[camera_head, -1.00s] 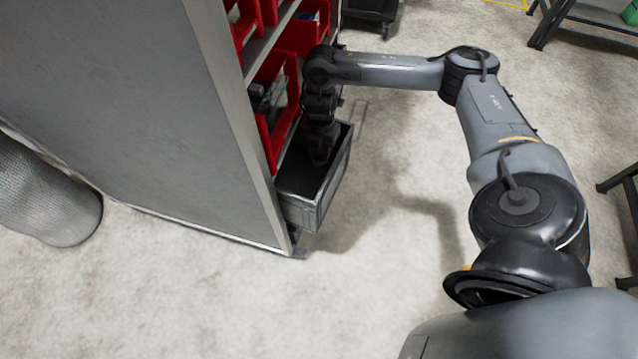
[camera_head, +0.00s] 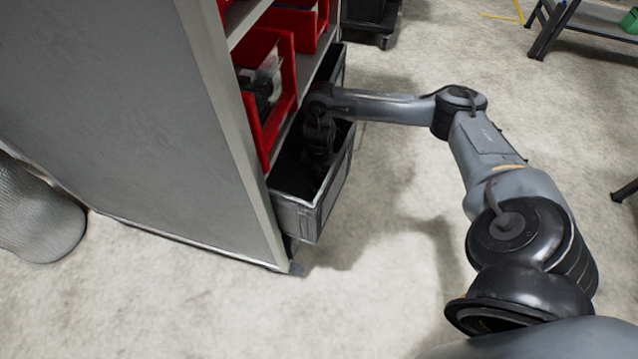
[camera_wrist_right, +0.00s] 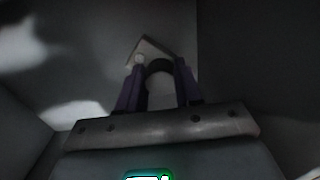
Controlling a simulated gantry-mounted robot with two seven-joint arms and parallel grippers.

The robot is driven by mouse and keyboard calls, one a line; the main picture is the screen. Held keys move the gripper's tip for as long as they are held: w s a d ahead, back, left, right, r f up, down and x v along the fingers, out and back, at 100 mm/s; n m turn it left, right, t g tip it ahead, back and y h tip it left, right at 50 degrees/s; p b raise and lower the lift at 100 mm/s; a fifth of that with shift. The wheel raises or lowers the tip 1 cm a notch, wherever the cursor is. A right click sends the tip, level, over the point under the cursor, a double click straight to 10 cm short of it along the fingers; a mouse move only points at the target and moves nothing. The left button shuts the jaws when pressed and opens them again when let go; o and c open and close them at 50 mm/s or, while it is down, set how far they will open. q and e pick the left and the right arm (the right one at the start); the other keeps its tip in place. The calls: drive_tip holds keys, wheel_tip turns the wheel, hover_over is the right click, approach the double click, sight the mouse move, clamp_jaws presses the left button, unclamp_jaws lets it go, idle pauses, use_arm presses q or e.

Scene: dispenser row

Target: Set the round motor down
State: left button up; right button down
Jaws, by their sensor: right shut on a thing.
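My right gripper (camera_head: 318,160) is inside a grey open bin (camera_head: 297,219) at the bottom of the shelf unit. In the right wrist view its two fingers (camera_wrist_right: 159,75) are shut on the round motor (camera_wrist_right: 159,66), a dark rounded piece between the fingertips. A small pale flat piece (camera_wrist_right: 152,47) shows just beyond the tips. The bin's dim grey walls surround the fingers. I cannot tell whether the motor touches the bin floor. The motor is hidden in the head view. My left gripper is not in view.
Red bins (camera_head: 270,90) with parts sit on the shelf (camera_head: 250,22) above the grey bin. The tall grey side panel (camera_head: 110,110) stands at the left. A dark wheeled base (camera_head: 372,22) is behind. The floor (camera_head: 400,260) right of the unit is clear.

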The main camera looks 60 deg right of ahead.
wheel_tip(320, 180, down, 2)
drive_tip(key=shift+f+b, duration=0.1)
drive_tip(key=shift+b, duration=0.45)
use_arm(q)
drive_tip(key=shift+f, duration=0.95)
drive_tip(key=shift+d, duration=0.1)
use_arm(e)
drive_tip(key=c, duration=0.8)
unclamp_jaws()
drive_tip(key=shift+o, duration=0.2)
drive_tip(key=shift+r, duration=0.2)
wheel_tip(320, 180, up, 10)
drive_tip(key=p, duration=0.9)
drive_tip(key=shift+r, duration=0.25)
use_arm(q)
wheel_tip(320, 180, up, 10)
drive_tip(key=p, duration=0.1)
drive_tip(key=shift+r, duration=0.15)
use_arm(e)
drive_tip(key=shift+r, duration=0.65)
